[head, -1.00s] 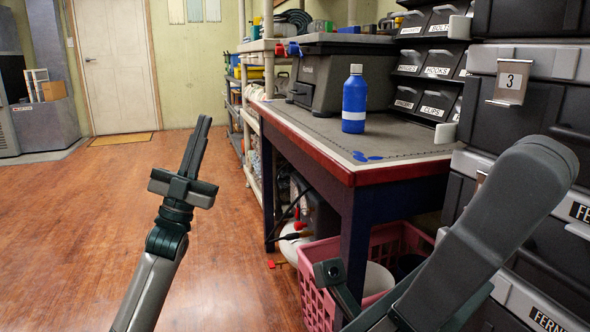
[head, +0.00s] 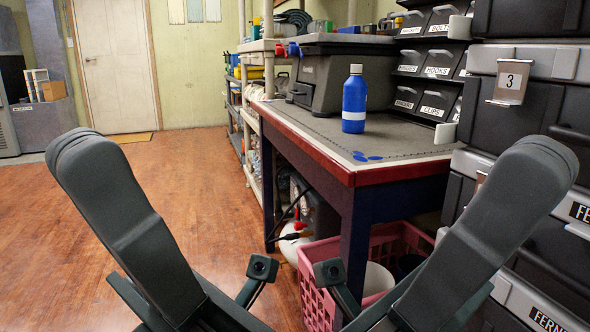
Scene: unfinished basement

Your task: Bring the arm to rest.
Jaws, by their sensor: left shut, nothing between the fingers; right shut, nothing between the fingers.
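My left arm (head: 130,235) is folded up at the lower left, and its dark, rounded link leans up and to the left. My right arm (head: 490,230) is folded in much the same way at the lower right, leaning up and to the right. The two stand nearly as mirror images. I cannot make out the fingers of either gripper. No held object shows at either arm.
A workbench (head: 350,172) with a blue bottle (head: 354,100) and a dark grey case (head: 335,75) stands ahead. A pink basket (head: 318,298) is beneath it. Black drawers (head: 535,100) stand close at the right. The wooden floor (head: 200,190) at left is open.

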